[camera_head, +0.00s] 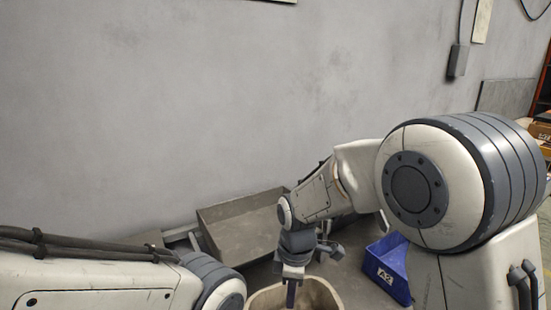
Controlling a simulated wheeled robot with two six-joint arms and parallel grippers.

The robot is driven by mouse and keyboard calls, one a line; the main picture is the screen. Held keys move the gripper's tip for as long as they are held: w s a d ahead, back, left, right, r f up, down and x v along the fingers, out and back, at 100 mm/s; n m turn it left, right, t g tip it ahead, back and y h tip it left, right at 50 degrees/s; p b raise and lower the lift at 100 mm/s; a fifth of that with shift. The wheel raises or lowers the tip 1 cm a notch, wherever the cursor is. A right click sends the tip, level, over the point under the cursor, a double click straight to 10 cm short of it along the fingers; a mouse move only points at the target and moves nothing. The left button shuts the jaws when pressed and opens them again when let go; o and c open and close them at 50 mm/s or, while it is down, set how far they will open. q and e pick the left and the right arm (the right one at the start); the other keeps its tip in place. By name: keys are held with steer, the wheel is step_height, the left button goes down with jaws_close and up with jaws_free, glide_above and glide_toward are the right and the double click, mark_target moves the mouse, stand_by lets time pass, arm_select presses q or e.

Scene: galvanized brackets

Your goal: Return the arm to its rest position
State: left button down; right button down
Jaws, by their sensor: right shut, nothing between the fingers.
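My right arm (418,185) comes in from the right and bends down toward the middle of the picture. Its gripper (291,288) points down, shut and empty, over or in front of a tan bin (325,291) at the bottom edge. I cannot tell whether the fingertips are inside the bin. My left arm (95,283) crosses the bottom left corner. Its gripper is out of view. No bracket can be made out.
A grey metal tray (232,216) stands behind the right gripper, near the wall. A blue labelled bin (390,271) stands right of the gripper, close to my right arm. A grey wall (180,110) closes off the back. Shelving with boxes (540,131) shows at far right.

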steer(key=s+d+r+m+p, duration=0.1)
steer(key=s+r+m, duration=0.3)
steer(key=s, duration=0.7)
steer(key=s+r+m, duration=0.2)
steer(key=s+m, duration=0.3)
steer(key=s, duration=0.6)
step_height(320, 180, up, 12)
steer(key=p, duration=1.2)
steer(key=shift+w+y, duration=0.3)
steer(key=shift+w, duration=0.1)
